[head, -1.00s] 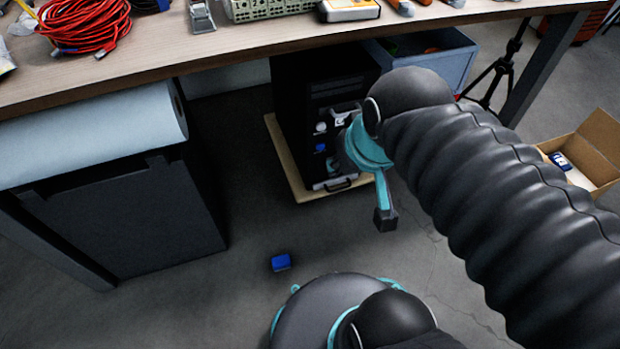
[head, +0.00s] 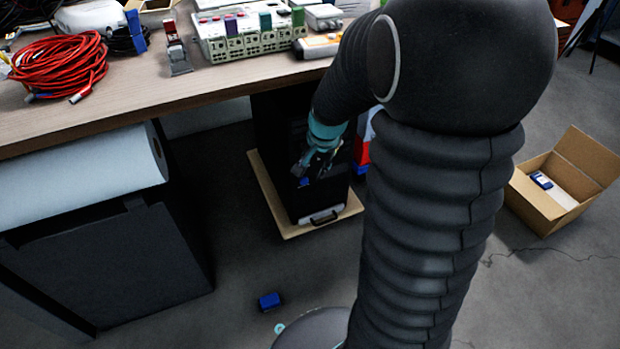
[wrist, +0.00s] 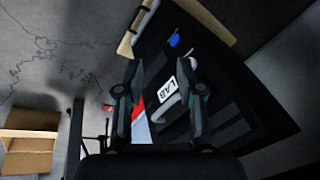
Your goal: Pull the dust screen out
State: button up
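The black computer tower (head: 285,185) stands under the workbench on a pale wooden board (head: 262,190). The dust screen (head: 322,218) shows as a light strip with a dark handle at the foot of the tower's front. My gripper (head: 315,165) is in front of the tower, above the screen and apart from it. In the wrist view, my gripper (wrist: 160,65) has its two fingers spread with nothing held between them. Past them are the tower's front, a white LAB label (wrist: 168,90), a curved white handle and a blue part (wrist: 174,41). I cannot clearly pick out the screen there.
The workbench (head: 130,95) overhangs the tower, with red cable (head: 60,68) and a terminal unit (head: 250,35) on top. A dark cabinet (head: 110,260) stands left. A small blue block (head: 269,301) lies on the floor. An open cardboard box (head: 545,210) is right.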

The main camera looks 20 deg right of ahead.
jog(key=w+d+f+m, duration=0.2)
jog(key=f, duration=0.3)
jog(key=w+d+f+m, duration=0.1)
jog(key=w+d+f, duration=0.15)
jog(key=f, duration=0.25)
jog(key=m+g, duration=0.2)
jog(key=m, duration=0.2)
send_near(330, 220)
jog(key=f+b, duration=0.1)
jog(key=f, duration=0.1)
jog(key=f+b, duration=0.2)
jog(key=f, duration=0.1)
jog(key=w+f+b, duration=0.1)
jog(key=f, duration=0.2)
jog(key=shift+w+a, duration=0.1)
jog(key=shift+a, duration=0.05)
grip_shut()
